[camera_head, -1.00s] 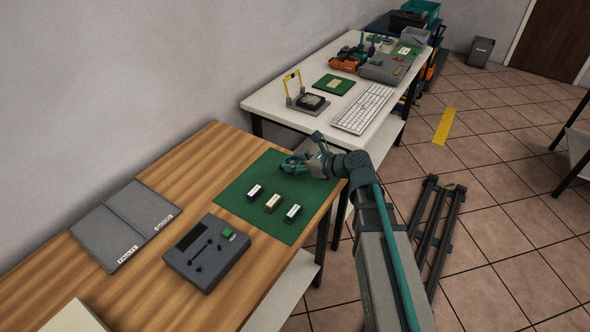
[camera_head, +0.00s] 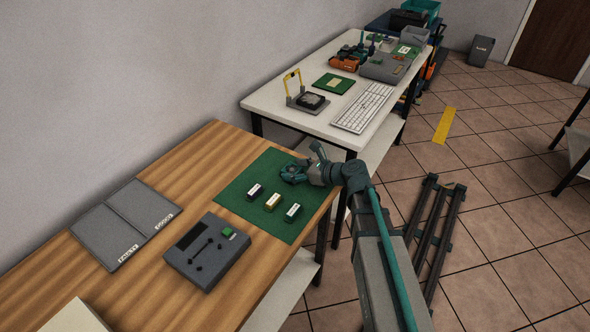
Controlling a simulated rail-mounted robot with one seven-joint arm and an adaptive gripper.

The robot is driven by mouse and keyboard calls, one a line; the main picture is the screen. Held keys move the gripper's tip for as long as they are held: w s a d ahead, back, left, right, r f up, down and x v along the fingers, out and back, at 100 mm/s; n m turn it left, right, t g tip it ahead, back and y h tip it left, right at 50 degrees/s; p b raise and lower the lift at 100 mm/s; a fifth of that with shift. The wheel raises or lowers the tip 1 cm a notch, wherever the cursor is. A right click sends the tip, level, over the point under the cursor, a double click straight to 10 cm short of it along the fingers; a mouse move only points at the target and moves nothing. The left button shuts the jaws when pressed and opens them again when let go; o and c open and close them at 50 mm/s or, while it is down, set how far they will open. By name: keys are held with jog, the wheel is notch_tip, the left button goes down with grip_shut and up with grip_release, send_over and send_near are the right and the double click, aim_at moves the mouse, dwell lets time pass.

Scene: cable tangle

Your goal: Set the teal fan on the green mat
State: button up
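The green mat (camera_head: 240,190) lies on the right end of the wooden table. A small teal block with a white label (camera_head: 292,211) sits near the mat's front right edge; I cannot tell whether it is the teal fan, and nothing else in view is clearly a fan. A yellowish block (camera_head: 272,202) and a dark purple block (camera_head: 254,192) stand in a row to its left, also labelled. My gripper (camera_head: 288,173) is over the back right part of the mat, behind the blocks and apart from them. Its fingers are too small to read, and anything between them is hidden.
A grey device with a green button (camera_head: 205,255) and two grey panels (camera_head: 125,222) lie left of the mat on bare wood. A white table (camera_head: 275,105) behind holds a keyboard (camera_head: 364,108), a yellow-framed fixture (camera_head: 305,98) and other gear.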

jog(key=shift+r, duration=0.1)
jog(key=shift+s+d+r, duration=0.1)
jog(key=shift+d, duration=0.05)
jog(key=b+v, duration=0.1)
jog(key=v, duration=1)
jog(key=shift+s+d+r, duration=0.1)
jog(key=shift+d, duration=0.2)
